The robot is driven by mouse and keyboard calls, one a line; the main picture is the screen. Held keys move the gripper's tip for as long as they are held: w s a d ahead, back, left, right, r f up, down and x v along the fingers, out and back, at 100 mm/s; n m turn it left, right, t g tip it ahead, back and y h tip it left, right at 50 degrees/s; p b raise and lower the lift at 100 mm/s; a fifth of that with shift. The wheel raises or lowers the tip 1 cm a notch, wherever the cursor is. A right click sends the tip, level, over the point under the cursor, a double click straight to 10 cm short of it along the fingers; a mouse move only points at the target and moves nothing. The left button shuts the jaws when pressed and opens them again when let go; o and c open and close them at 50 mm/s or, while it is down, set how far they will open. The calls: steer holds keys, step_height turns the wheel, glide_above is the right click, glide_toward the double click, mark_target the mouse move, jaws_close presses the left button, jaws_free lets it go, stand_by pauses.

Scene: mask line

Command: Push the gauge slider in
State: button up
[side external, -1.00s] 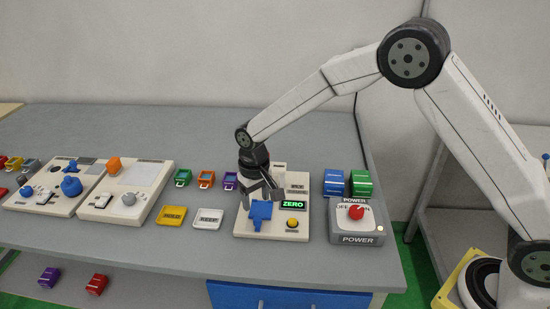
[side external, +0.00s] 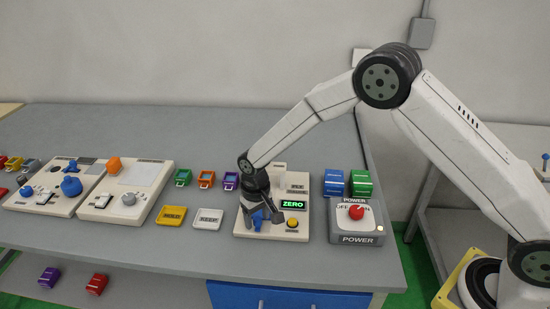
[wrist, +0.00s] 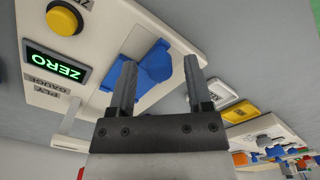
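The ply gauge (side external: 240,229) is a pale panel with a green-lit ZERO display (side external: 293,204) and a yellow button (side external: 292,223). Its blue slider (side external: 257,222) is partly hidden by my gripper (side external: 262,215) in the side view. In the wrist view, the gauge (wrist: 110,35), the display (wrist: 58,65) and the button (wrist: 65,18) show at upper left. The blue slider (wrist: 153,66) shows between and beyond the fingertips of my gripper (wrist: 160,68). The fingers are apart, with a gap between them. I cannot tell whether they touch the slider.
A grey power box (side external: 357,238) with a red knob stands to the right, with blue (side external: 334,183) and green (side external: 361,184) blocks behind it. A white tray (side external: 207,218) and a yellow tray (side external: 171,215) lie left of the gauge. Two other panels (side external: 97,213) stand further left.

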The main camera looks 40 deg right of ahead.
jaws_close()
stand_by(1.2)
